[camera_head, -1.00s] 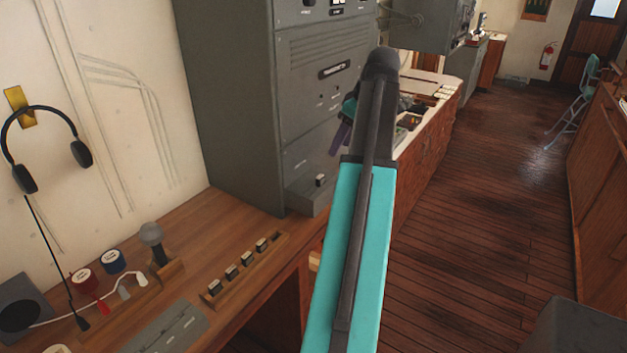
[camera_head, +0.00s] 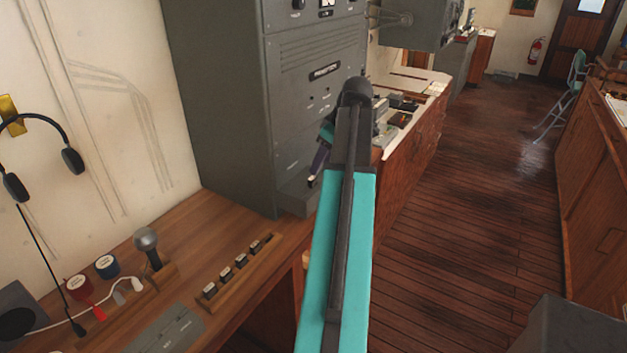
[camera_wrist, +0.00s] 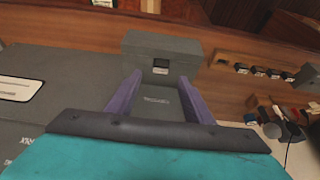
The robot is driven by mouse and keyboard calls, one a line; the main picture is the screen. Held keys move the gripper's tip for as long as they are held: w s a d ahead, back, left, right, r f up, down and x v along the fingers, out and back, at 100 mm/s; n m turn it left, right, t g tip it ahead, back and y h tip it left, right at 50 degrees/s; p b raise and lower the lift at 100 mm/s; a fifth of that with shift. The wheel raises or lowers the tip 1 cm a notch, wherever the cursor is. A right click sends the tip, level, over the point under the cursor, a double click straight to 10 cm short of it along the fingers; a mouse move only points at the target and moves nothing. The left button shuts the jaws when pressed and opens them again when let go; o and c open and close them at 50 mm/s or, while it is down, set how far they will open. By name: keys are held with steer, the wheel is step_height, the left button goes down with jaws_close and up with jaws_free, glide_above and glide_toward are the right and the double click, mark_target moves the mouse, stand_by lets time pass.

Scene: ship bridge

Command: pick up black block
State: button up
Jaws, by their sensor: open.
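A small black block (camera_wrist: 160,66) with a pale lower edge is on the front of a low grey box (camera_wrist: 135,45) in the wrist view. My gripper (camera_wrist: 160,76) has its two purple fingers spread apart, empty, one on either side of the line to the block. The block appears just beyond the fingertips; contact is not visible. In the head view my gripper (camera_head: 316,170) is largely hidden behind my teal arm, close to the grey box (camera_head: 297,197) at the cabinet's foot.
A wooden rack (camera_head: 238,272) with several similar dark blocks lies on the wooden desk (camera_head: 195,235). A microphone (camera_head: 147,245), red and blue rolls and a headset (camera_head: 40,150) are at left. A tall grey cabinet (camera_head: 225,100) stands behind the gripper.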

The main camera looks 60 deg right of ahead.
mark_target(313, 178)
steer(key=shift+x, duration=0.85)
steer(key=shift+p+x, duration=1.15)
steer(key=shift+x, duration=0.1)
steer(key=shift+p+x, duration=0.45)
steer(key=shift+x, duration=0.9)
steer(key=shift+a, duration=0.1)
steer(key=c, duration=1.1)
steer(key=shift+r, duration=0.2)
